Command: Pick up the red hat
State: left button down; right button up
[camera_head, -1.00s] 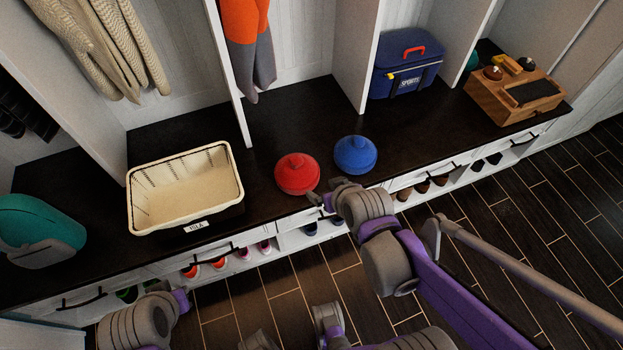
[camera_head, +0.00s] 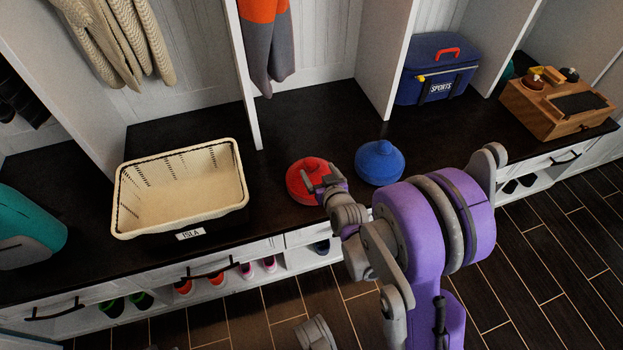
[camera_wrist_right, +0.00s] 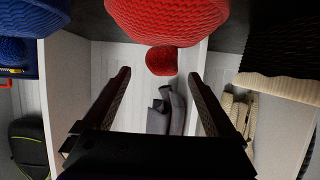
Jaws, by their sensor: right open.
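The red hat (camera_head: 303,181) sits on the dark bench top, between the cream basket and a blue hat. It is a knitted hat with a round pompom on top. My right gripper (camera_head: 320,178) is at the hat's right front side and hides part of it in the head view. In the right wrist view the hat (camera_wrist_right: 165,18) is at the top centre, with its pompom (camera_wrist_right: 162,61) between the two open fingers (camera_wrist_right: 160,85) in the picture. I cannot tell whether the fingers touch it. My left gripper is not in view.
The blue hat (camera_head: 380,162) stands close to the right of the red one. The cream basket (camera_head: 125,205) is to the left. A blue sports cooler (camera_head: 437,70) and a wooden box (camera_head: 545,115) are farther right. Upright dividers (camera_head: 388,60) rise behind. Shoes fill cubbies below.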

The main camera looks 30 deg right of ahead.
aim_at(315, 168)
jog(key=b+x, duration=0.1)
jog(key=x, duration=0.5)
jog(key=shift+a, duration=0.15)
jog(key=shift+r, duration=0.1)
grip_shut()
